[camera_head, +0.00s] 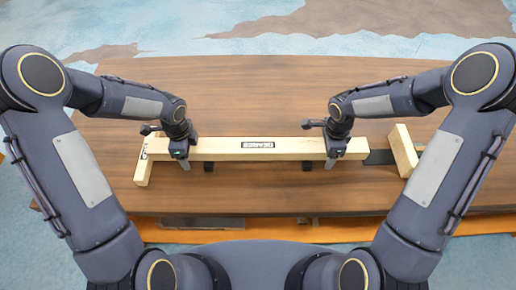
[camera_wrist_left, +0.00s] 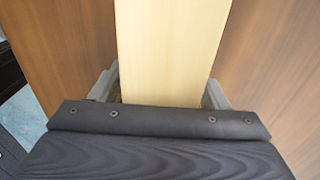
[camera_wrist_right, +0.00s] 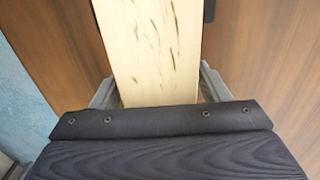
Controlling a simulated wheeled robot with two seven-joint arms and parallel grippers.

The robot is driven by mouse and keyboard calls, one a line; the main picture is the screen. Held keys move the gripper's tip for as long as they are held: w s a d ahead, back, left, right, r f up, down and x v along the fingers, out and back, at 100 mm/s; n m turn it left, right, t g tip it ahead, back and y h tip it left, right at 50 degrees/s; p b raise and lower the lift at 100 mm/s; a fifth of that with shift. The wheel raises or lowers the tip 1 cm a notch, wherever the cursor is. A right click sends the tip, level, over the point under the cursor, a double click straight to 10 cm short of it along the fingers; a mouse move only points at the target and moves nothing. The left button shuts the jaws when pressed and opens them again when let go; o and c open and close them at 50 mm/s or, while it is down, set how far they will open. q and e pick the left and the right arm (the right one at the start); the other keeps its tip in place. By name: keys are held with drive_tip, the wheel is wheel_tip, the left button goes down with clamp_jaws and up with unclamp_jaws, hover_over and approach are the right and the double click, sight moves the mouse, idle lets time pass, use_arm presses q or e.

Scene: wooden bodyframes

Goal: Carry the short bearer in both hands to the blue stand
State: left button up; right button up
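The short bearer (camera_head: 265,147) is a long pale wooden beam with a small printed label, lying crosswise over the brown table. It also shows in the left wrist view (camera_wrist_left: 170,45) and the right wrist view (camera_wrist_right: 150,45). My left gripper (camera_head: 181,157) is shut on it near its left end, with a finger against each side. My right gripper (camera_head: 336,157) is shut on it near its right end in the same way. The fingertips are partly hidden by the beam and gripper bodies. I cannot make out a blue stand.
A pale wooden block (camera_head: 143,172) lies by the bearer's left end; I cannot tell whether they touch. Another wooden block (camera_head: 403,150) stands to the right, beside a dark flat piece (camera_head: 379,157). Small dark supports (camera_head: 307,166) show below the beam. The table (camera_head: 260,85) behind is clear.

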use_arm(q)
clamp_jaws()
use_arm(e)
clamp_jaws()
use_arm(q)
drive_tip(key=shift+w+r, duration=0.1)
drive_tip(key=shift+r, duration=0.15)
use_arm(e)
drive_tip(key=shift+w+r, duration=0.1)
drive_tip(key=shift+r, duration=0.15)
